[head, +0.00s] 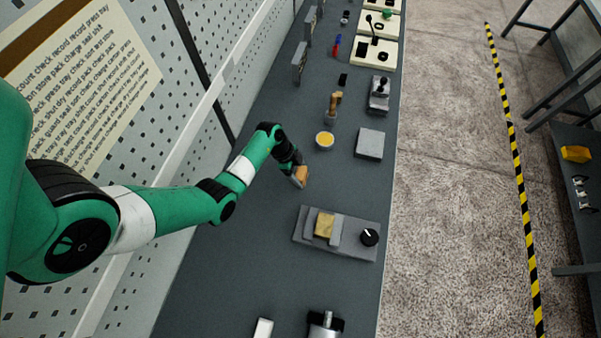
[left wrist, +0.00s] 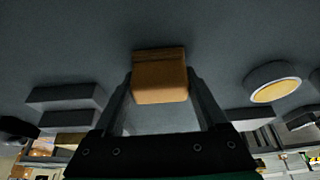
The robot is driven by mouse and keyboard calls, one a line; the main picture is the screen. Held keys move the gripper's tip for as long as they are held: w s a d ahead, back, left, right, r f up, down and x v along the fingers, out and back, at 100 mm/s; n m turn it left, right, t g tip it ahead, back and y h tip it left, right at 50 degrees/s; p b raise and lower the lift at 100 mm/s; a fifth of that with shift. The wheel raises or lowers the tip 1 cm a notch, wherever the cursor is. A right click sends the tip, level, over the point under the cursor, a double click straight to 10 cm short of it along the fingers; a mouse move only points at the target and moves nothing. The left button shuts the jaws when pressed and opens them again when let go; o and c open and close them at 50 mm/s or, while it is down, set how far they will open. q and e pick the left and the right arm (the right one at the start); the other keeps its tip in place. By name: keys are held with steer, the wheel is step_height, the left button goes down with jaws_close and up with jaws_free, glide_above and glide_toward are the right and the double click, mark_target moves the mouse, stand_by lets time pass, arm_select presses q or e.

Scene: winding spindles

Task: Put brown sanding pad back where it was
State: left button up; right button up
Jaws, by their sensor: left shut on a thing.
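The brown sanding pad (head: 302,173) is a small orange-brown block at the end of my left arm. In the left wrist view the pad (left wrist: 160,82) sits between the two fingers of my left gripper (left wrist: 162,98), which is shut on it. In the head view my left gripper (head: 298,176) is low over the grey bench, between the round dish and the grey fixture. I cannot tell whether the pad touches the bench. My right gripper is not in view.
A grey fixture (head: 304,240) with a tan block (head: 325,224) and black knob (head: 369,237) stands nearer. A white dish with yellow contents (head: 325,140), a grey block (head: 370,144) and a brush-like tool (head: 333,103) stand beyond. Bare bench (head: 250,215) lies left of the fixture.

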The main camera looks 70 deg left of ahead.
arm_select(q)
steer(key=o, duration=1.2)
steer(key=shift+f, duration=0.1)
steer(key=shift+o, duration=0.2)
steer(key=p+v, duration=0.4)
steer(key=v, duration=0.8)
steer(key=shift+p, duration=0.35)
